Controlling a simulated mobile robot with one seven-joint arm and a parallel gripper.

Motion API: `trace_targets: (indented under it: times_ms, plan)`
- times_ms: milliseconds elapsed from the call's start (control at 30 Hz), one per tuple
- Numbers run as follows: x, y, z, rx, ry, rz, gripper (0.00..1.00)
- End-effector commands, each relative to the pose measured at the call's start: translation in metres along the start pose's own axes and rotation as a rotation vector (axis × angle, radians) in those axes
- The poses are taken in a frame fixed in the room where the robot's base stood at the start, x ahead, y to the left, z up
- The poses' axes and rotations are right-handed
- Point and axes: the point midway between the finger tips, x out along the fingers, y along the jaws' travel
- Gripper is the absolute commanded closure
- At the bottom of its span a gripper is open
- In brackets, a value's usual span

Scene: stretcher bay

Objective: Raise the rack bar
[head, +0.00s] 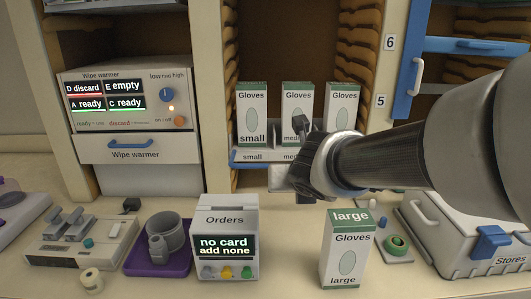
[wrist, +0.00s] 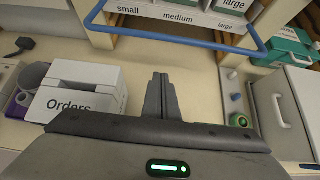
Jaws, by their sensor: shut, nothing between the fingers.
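The glove rack's blue bar (wrist: 180,42) runs across the front of the rack in the wrist view, with angled arms at both ends. It sits low, in front of the labels small, medium and large. In the head view a short piece of the blue bar (head: 243,164) shows left of my arm; the rest is hidden behind my wrist. My gripper (wrist: 161,78) is shut and empty. Its fingertips appear below the bar in the wrist view, apart from it. In the head view my gripper (head: 305,198) points down in front of the rack, its fingers mostly hidden.
Glove boxes (head: 252,113) stand on the rack. A large glove box (head: 347,262) stands on the counter near my arm. The Orders box (head: 226,240) and purple tray (head: 140,262) are left. The Stores bin (head: 460,240) is right.

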Motion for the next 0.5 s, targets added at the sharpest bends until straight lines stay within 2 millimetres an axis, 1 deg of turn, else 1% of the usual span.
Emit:
trace_targets:
  times_ms: [33,167,267,400,467,500]
  plan:
    - [0.008,0.0,-0.003,0.0,0.002,-0.001,1.0]
    - [0.033,0.0,-0.006,-0.001,0.003,-0.001,1.0]
    - [0.055,-0.001,-0.007,0.0,0.003,-0.002,1.0]
    - [0.085,0.0,-0.006,0.0,0.003,-0.001,1.0]
    - [0.097,0.0,-0.005,0.0,0.003,-0.001,1.0]
    - [0.098,0.0,0.001,0.0,0.001,-0.001,1.0]
